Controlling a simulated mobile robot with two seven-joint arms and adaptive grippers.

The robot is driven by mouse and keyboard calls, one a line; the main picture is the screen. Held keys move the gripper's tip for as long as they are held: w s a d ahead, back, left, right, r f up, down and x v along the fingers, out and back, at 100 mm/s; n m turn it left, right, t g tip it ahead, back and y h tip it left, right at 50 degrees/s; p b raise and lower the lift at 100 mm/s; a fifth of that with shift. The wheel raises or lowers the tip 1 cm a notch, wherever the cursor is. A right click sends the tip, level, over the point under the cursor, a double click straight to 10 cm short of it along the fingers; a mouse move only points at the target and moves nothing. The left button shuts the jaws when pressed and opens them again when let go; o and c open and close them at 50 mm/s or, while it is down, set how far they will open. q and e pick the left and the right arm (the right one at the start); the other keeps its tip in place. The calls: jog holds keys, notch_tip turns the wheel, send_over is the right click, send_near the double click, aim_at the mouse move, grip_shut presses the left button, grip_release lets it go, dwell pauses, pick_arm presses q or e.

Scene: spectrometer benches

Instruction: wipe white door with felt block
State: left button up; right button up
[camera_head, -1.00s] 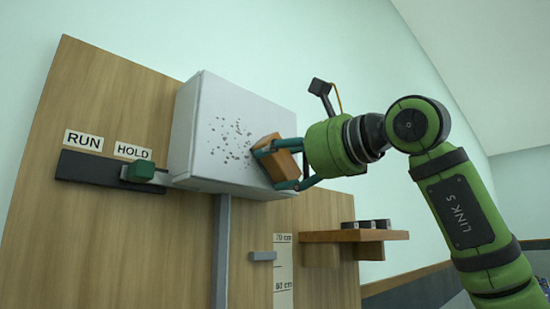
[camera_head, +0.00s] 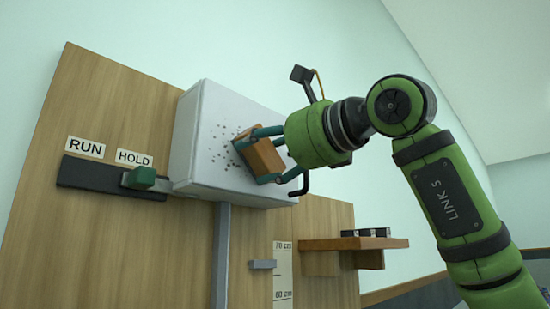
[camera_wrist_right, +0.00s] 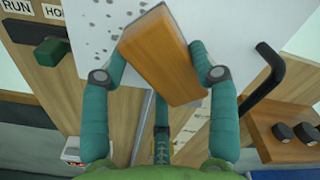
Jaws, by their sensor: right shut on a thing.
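The white door (camera_head: 205,130) is the front of a white box on a wooden panel. My right gripper (camera_head: 262,155) is shut on the felt block (camera_head: 263,161), a brown wood-coloured block. It holds the block tilted against or very near the door; contact cannot be told. In the right wrist view the block (camera_wrist_right: 160,55) sits between the teal fingers. The block's door-side face is hidden. My left gripper is not in view.
A black handle (camera_wrist_right: 270,75) sticks out at the door's right side. A green slider knob (camera_head: 140,178) sits below the RUN and HOLD labels. A wooden shelf (camera_head: 355,243) with several dark round pieces is at lower right. A grey peg (camera_head: 262,264) juts from the panel.

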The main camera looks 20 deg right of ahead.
aim_at(219, 141)
jog(key=shift+s+a, duration=0.3)
jog(key=shift+a, duration=0.6)
jog(key=shift+s+a, duration=0.35)
jog(key=shift+a, duration=0.5)
jog(key=shift+s+a, duration=0.3)
jog(key=shift+a, duration=0.6)
jog(key=shift+s+a, duration=0.2)
jog(key=shift+a, duration=0.4)
jog(key=shift+s+a, duration=0.2)
jog(key=shift+a, duration=0.4)
jog(key=shift+d+r+p, duration=0.15)
jog(key=shift+r+p, duration=0.15)
jog(key=shift+r, duration=0.6)
jog(key=shift+w+d, duration=0.4)
jog(key=shift+d, duration=0.45)
jog(key=shift+w+d+f, duration=0.1)
jog(key=shift+w+d, duration=0.5)
jog(key=shift+d, duration=1)
jog(key=shift+w+d+r, duration=0.1)
jog(key=shift+w+d, duration=0.45)
jog(key=shift+d, duration=1.1)
jog(key=shift+w+d+f, duration=0.1)
jog(key=shift+w+d, duration=0.5)
jog(key=shift+d, duration=1)
jog(key=shift+a, duration=0.1)
jog(key=shift+s, duration=0.15)
